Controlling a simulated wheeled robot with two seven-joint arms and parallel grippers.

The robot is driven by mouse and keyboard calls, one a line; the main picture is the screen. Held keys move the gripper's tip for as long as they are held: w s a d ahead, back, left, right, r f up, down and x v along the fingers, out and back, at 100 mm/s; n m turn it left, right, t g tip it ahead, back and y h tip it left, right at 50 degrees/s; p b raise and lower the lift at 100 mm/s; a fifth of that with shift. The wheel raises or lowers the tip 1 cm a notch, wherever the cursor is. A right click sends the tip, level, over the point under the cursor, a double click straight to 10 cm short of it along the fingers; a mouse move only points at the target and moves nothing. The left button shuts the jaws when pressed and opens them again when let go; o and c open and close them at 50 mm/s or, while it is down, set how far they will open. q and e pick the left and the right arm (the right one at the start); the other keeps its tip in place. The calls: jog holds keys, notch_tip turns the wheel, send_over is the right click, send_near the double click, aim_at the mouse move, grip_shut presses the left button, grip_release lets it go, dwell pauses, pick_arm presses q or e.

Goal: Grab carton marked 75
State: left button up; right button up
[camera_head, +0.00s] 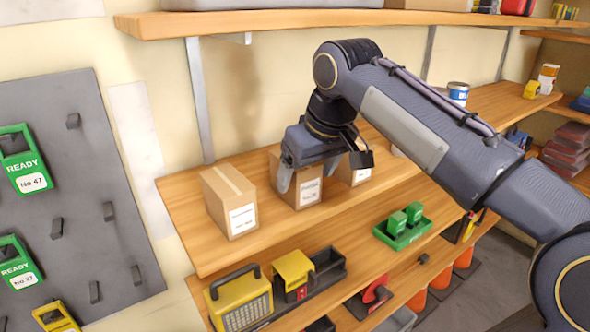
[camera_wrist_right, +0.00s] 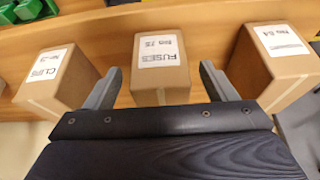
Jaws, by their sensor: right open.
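In the wrist view the carton shows between the two fingers (camera_wrist_right: 160,72), with a gap on each side. Whether the fingers reach down beside its walls is hard to tell. The gripper hides part of the carton in the head view. My left gripper is not in view.
A carton (camera_head: 229,204) stands left of it; another (camera_head: 357,174) stands close on the right, partly hidden. An upper shelf (camera_head: 300,20) runs above my gripper.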

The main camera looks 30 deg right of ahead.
jog(key=w+p, duration=0.1)
jog(key=w, duration=0.2)
jog(key=shift+a+r, duration=0.1)
jog(key=shift+r, duration=0.05)
jog(key=shift+w+f, duration=0.85)
jog(key=shift+f, duration=0.25)
jog(key=shift+w+f, duration=0.1)
jog(key=shift+f, duration=0.35)
jog(key=c, duration=1.3)
jog(key=shift+o, duration=0.2)
jog(key=shift+r, duration=0.1)
